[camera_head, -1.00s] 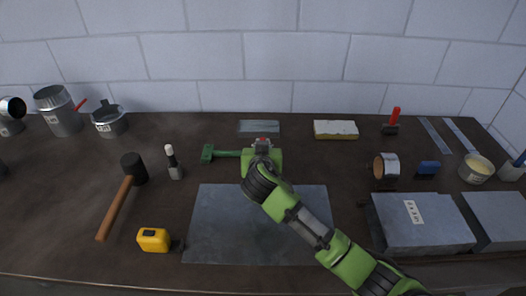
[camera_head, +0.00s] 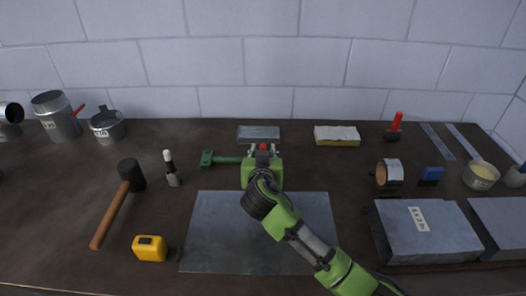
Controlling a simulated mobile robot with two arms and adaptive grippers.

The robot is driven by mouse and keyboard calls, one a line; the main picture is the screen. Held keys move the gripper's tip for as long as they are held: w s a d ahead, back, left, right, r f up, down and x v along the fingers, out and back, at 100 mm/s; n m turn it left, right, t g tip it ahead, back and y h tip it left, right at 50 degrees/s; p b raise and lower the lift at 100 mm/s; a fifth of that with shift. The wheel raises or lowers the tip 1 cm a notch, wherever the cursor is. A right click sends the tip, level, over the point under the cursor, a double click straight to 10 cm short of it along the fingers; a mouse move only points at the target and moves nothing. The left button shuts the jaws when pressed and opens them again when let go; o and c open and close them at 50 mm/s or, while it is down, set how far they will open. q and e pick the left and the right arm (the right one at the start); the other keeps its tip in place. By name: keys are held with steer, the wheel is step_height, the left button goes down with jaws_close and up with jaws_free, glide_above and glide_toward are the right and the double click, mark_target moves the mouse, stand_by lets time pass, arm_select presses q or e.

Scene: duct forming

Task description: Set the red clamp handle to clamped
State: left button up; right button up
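An upright red handle (camera_head: 397,121) stands on a small dark base at the back right of the bench; it looks like the clamp handle. My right gripper (camera_head: 263,149) is at the middle of the bench, left of that handle and well apart from it. It points toward the back wall. A small red patch shows at its tips; I cannot tell whether it belongs to the gripper or to something behind it. My own wrist hides most of the fingers, so their opening is unclear. My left gripper is not in view.
A sheet metal plate (camera_head: 220,232) lies under my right arm. A green tool (camera_head: 222,159) lies just left of the gripper. A sponge-like block (camera_head: 337,136), a copper-coloured ring (camera_head: 388,173) and grey blocks (camera_head: 405,238) are to the right. A mallet (camera_head: 115,205) lies left.

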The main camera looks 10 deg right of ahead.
steer(key=shift+s+a, duration=0.1)
steer(key=shift+s, duration=0.05)
steer(key=shift+s, duration=0.25)
steer(key=v, duration=1.1)
steer(key=shift+r, duration=0.15)
steer(key=shift+s, duration=0.1)
